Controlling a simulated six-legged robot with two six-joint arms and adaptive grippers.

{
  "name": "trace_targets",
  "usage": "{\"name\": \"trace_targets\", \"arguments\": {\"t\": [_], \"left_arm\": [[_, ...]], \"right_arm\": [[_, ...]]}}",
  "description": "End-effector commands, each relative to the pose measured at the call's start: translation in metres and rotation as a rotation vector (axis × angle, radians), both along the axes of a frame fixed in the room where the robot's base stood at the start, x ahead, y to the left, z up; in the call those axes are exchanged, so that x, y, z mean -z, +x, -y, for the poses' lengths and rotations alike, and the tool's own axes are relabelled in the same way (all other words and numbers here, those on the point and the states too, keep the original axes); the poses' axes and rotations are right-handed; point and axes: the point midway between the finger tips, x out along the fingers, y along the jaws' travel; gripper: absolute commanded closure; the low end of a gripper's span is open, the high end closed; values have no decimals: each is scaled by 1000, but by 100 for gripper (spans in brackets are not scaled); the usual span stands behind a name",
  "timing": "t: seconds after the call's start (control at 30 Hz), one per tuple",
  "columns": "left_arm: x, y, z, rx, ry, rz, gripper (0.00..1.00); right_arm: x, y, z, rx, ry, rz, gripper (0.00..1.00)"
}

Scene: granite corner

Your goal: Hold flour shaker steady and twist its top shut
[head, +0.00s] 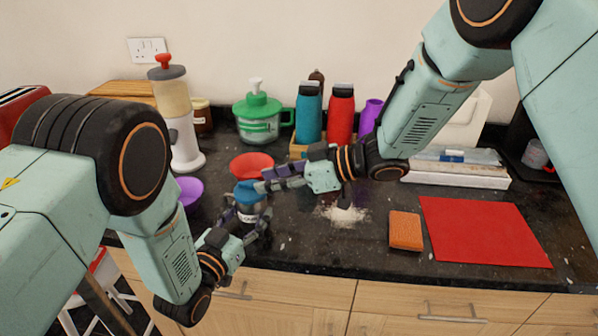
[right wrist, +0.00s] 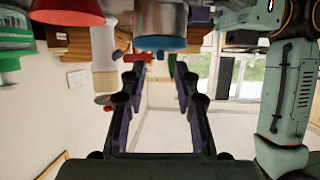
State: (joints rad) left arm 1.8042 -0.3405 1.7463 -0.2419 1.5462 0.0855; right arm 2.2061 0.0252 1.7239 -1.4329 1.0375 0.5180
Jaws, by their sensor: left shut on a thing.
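The flour shaker (head: 250,214) stands on the dark granite worktop, a metal body with a dark label and a blue top (head: 246,191). My left gripper (head: 253,224) is shut on its body, low down from the front. My right gripper (head: 264,185) is beside the top, coming from the right. In the right wrist view, the picture is upside down; the blue top (right wrist: 160,43) lies just beyond the spread, empty fingertips (right wrist: 156,66), with the metal body (right wrist: 160,16) above it. I cannot tell whether a finger touches the top.
A red bowl (head: 251,164) stands close behind the shaker, and a purple bowl (head: 188,190) to its left. Spilled flour (head: 345,214), an orange sponge (head: 405,231) and a red mat (head: 485,232) lie to the right. Bottles and a dispenser (head: 180,120) line the back.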

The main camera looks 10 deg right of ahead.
Motion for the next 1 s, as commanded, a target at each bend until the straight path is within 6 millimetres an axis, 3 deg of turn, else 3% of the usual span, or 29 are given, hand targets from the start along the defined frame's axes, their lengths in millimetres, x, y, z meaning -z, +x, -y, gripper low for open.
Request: {"name": "trace_targets", "arguments": {"t": [0.2,0.5,1.0], "left_arm": [[0,0,0,-1,1,-1,77],[0,0,0,-1,0,0,77],[0,0,0,-1,0,0,77]], "right_arm": [[-19,-14,38,4,5,2,69],[-33,-30,72,1,3,1,69],[-37,-34,80,0,1,1,69]]}}
